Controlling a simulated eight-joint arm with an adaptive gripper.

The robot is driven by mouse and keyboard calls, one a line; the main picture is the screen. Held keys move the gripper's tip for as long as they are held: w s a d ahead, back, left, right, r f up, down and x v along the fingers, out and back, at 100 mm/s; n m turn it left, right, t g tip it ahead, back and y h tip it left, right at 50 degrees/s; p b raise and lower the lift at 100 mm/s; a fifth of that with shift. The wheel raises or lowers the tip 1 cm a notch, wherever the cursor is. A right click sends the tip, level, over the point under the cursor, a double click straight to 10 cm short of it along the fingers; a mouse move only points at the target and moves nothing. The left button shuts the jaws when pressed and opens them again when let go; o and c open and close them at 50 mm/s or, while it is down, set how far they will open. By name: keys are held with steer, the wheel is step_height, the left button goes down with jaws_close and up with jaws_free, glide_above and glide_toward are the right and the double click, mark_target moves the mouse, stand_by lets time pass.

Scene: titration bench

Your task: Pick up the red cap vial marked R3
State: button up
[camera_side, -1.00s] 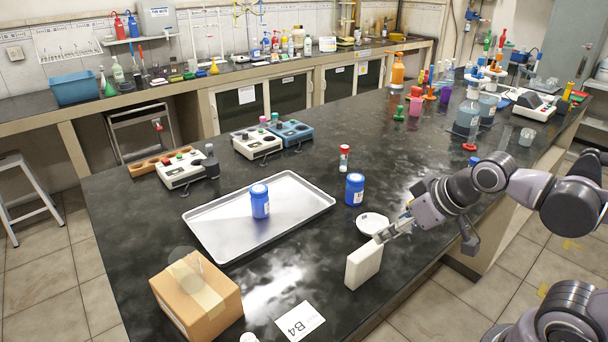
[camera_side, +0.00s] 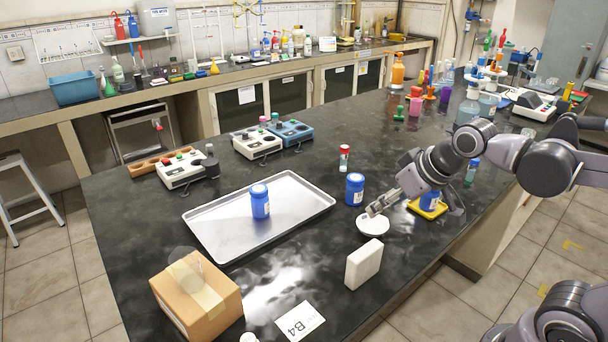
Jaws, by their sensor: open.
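A small vial with a red cap and a white label (camera_side: 344,158) stands upright on the black bench, behind the blue bottles. Its marking is too small to read. My gripper (camera_side: 372,211) is open and empty. It is low over the white dish, in front of and to the right of the vial, apart from it. A blue bottle (camera_side: 355,189) stands between the vial and my gripper's side of the bench.
A metal tray (camera_side: 300,195) holds another blue bottle (camera_side: 260,201). A white dish (camera_side: 372,226) and a white block (camera_side: 363,264) are near the gripper. A yellow-based item (camera_side: 428,209) is beside my arm. A cardboard box (camera_side: 197,297) is at front left. Bench behind the vial is clear.

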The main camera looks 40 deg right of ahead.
steer(key=w+d+r+m, duration=0.2)
steer(key=w+d+r, duration=0.2)
steer(key=w, duration=0.6)
steer(key=m+g+h, duration=0.2)
steer(key=m+g, duration=0.1)
steer(key=m, duration=0.1)
glide_above(344, 149)
steer(key=s+a, duration=0.2)
step_height(344, 149, down, 7)
steer(key=x, duration=0.6)
steer(key=shift+s+d+f, duration=0.1)
steer(key=shift+d, duration=0.25)
steer(key=shift+s+x, duration=0.2)
steer(key=shift+x, duration=1.15)
steer(key=shift+s+x, duration=0.2)
steer(key=shift+x, duration=1.15)
steer(key=shift+d+f, duration=0.1)
steer(key=c, duration=1.1)
